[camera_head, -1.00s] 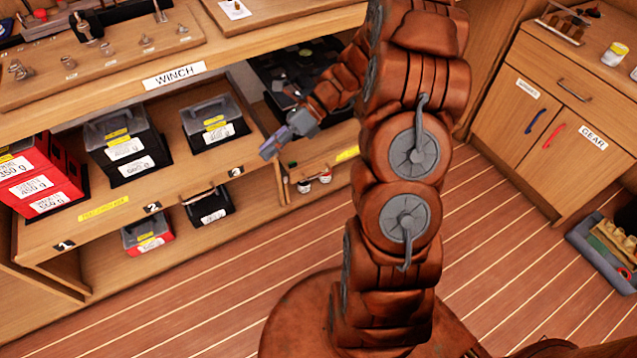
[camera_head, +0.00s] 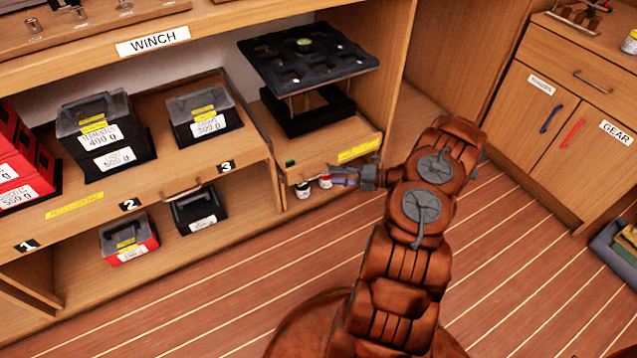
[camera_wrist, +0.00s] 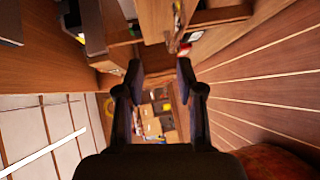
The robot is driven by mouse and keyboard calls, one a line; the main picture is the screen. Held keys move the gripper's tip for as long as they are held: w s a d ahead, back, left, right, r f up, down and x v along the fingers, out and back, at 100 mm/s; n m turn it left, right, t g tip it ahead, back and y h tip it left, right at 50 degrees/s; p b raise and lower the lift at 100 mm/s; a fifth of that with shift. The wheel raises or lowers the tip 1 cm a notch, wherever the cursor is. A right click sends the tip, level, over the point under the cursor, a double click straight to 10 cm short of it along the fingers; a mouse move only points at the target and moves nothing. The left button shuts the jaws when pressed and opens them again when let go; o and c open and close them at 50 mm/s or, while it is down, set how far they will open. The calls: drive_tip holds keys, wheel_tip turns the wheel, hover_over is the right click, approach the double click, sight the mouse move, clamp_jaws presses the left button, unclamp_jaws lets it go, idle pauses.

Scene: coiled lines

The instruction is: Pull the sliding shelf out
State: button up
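A wooden shelf (camera_head: 190,183) with a yellow label and numbers 1, 2 and 3 on its front bears black cases with clear lids. To its right, a lower wooden shelf (camera_head: 318,165) has a yellow label and a small green mark on its front and bears a black rack. Neither label is readable enough to tell which shelf slides. My gripper (camera_head: 345,176) is just in front of and below the right shelf's front, near small cans, with no clear contact. In the wrist view my gripper (camera_wrist: 160,75) has its fingers apart with nothing between them.
A red case (camera_head: 129,238) and a black case (camera_head: 199,210) stand below the numbered shelf. Small cans (camera_head: 303,188) stand under the right shelf. A cabinet (camera_head: 560,120) with blue and red handles stands at the right. The plank floor in front is clear.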

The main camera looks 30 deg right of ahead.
sight(319, 175)
drive_tip(key=shift+m+t, duration=0.3)
drive_tip(key=shift+m, duration=0.2)
drive_tip(key=shift+w+a+f+b, duration=0.45)
drive_tip(key=shift+w+a, duration=0.2)
drive_tip(key=shift+w, duration=0.25)
drive_tip(key=shift+w+a+f+b, duration=0.35)
drive_tip(key=shift+w+a+f, duration=0.25)
drive_tip(key=shift+w, duration=0.3)
drive_tip(key=shift+w+a+f+b, duration=0.45)
drive_tip(key=shift+w+a, duration=0.25)
drive_tip(key=shift+w, duration=0.2)
clamp_jaws()
